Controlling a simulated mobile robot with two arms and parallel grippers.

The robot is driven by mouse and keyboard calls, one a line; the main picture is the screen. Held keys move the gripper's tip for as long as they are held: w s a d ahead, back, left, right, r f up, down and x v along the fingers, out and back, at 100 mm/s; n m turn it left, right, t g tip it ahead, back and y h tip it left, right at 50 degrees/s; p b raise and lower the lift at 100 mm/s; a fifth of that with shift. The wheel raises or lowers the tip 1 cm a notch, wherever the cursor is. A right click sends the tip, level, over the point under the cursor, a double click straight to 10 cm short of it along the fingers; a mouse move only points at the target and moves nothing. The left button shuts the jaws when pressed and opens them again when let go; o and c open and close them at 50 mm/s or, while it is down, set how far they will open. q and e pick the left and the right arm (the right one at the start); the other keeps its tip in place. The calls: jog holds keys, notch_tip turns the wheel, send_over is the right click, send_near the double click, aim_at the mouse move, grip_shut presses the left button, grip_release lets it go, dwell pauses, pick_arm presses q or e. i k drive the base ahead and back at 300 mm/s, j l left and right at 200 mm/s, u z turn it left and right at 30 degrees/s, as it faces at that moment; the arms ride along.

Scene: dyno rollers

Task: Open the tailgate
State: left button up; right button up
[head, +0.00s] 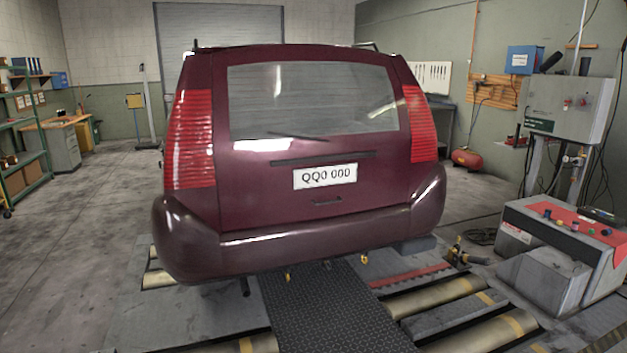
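A dark red car stands with its rear facing me in the head view. Its tailgate (260,185) is shut, with a large rear window (310,95) and a wiper across the window's lower edge. A white licence plate (325,176) sits below a dark horizontal strip (322,158). A small dark handle (326,202) shows under the plate, above the bumper (310,238). Neither of my grippers is in the head view.
Metal rollers (480,335) and a black ribbed plate (325,310) lie on the floor before and under the car. A control console (570,225) and a grey cabinet (568,105) stand at right. Shelves (25,130) and a workbench (55,140) stand at left. Open floor lies left of the car.

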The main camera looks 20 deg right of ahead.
aim_at(278, 111)
jog(key=k+l, duration=0.65)
jog(key=l, duration=0.5)
jog(key=l+u, duration=0.1)
jog(key=l, duration=0.55)
jog(key=k+l, duration=0.15)
jog(key=l, duration=0.45)
jog(key=i+l+u, duration=0.1)
jog(key=i+l, duration=0.6)
jog(key=l, duration=0.25)
jog(key=i+l+u, duration=0.15)
jog(key=i+l, duration=0.2)
jog(key=l, duration=0.15)
